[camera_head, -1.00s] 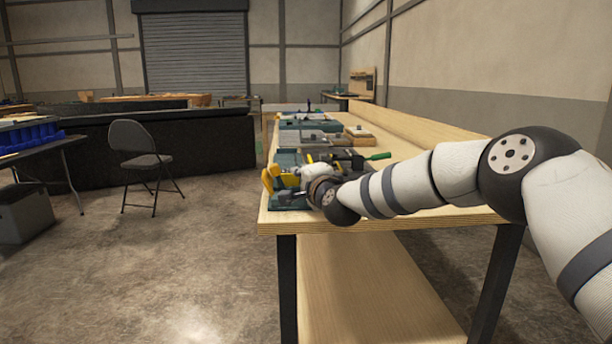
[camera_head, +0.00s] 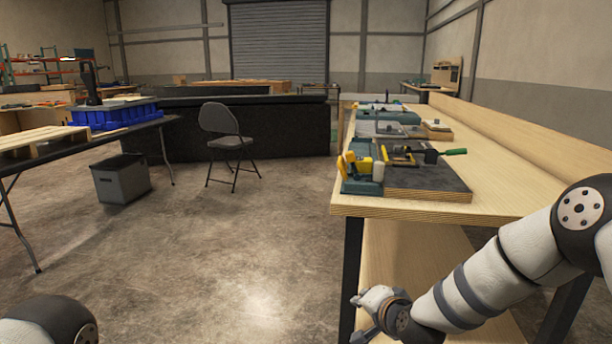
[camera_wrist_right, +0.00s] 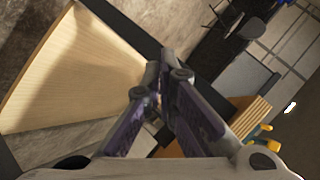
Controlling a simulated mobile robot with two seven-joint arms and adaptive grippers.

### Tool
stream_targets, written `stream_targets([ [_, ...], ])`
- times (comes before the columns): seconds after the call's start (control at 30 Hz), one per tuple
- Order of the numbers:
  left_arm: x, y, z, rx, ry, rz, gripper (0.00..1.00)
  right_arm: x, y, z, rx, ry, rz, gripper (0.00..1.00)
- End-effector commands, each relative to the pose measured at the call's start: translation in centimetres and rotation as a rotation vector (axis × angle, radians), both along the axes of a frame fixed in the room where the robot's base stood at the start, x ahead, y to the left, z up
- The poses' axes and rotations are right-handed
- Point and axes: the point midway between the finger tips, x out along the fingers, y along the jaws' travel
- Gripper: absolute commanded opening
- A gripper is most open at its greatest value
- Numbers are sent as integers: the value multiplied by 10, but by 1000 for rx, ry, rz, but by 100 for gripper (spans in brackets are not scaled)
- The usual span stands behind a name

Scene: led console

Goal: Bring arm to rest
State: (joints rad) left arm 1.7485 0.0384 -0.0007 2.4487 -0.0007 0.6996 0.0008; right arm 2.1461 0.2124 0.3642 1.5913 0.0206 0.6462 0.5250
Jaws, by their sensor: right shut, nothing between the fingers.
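My right arm comes in from the right in the head view. Its gripper (camera_head: 362,316) hangs low in front of the workbench (camera_head: 440,208), below the tabletop's front edge and apart from the things on top. In the right wrist view the gripper (camera_wrist_right: 167,62) has its fingers together with nothing between them. The console (camera_head: 425,178), a dark board with yellow and green parts, sits on the bench's near left corner. Part of my left arm shows at the bottom left of the head view; its gripper is out of the frame.
The bench's lower shelf (camera_head: 410,250) lies behind the right gripper. A folding chair (camera_head: 228,140) and a grey bin (camera_head: 121,178) stand on the floor to the left, beside a table with a blue crate (camera_head: 115,115). The floor between is clear.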

Motion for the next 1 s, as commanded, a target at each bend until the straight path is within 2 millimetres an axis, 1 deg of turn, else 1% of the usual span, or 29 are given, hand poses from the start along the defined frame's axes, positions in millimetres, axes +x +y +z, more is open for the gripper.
stream_targets([
  [0.03,3,0,3,0,-10,0,0,-36,4,-32,-55,83,54,0],
  [0.07,4,0,4,0,-12,0,0,-59,4,-51,-89,132,87,0],
  [0.1,5,0,5,0,-16,0,0,-91,4,-76,-133,200,134,0],
  [0.17,6,0,6,0,-22,0,0,-143,1,-107,-196,302,207,0],
  [0.2,7,0,8,0,-26,0,0,-178,-2,-124,-235,371,257,0],
  [0.23,8,0,8,0,-29,0,0,-207,-5,-136,-263,423,296,0],
  [0.27,9,0,9,-1,-32,0,0,-234,-9,-145,-290,474,337,0],
  [0.3,10,0,10,-1,-36,0,0,-273,-14,-155,-324,544,391,0],
  [0.37,12,0,12,0,-43,0,0,-331,-24,-165,-369,650,475,0],
  [0.4,13,0,13,0,-47,1,0,-369,-32,-167,-396,719,530,0],
  [0.47,15,0,15,-1,-52,2,0,-421,-43,-165,-428,814,610,0],
  [0.5,16,0,16,0,-56,2,0,-451,-50,-161,-445,870,657,0],
  [0.53,16,0,16,0,-58,2,0,-471,-54,-158,-453,908,691,0],
  [0.6,17,0,17,0,-61,2,0,-507,-63,-148,-470,979,751,0],
  [0.7,18,0,18,0,-63,2,0,-535,-71,-139,-481,1036,802,0],
  [0.8,18,0,18,0,-63,2,0,-543,-73,-136,-482,1052,816,0],
  [1.0,18,0,18,0,-63,2,0,-543,-73,-136,-482,1052,816,0],
])
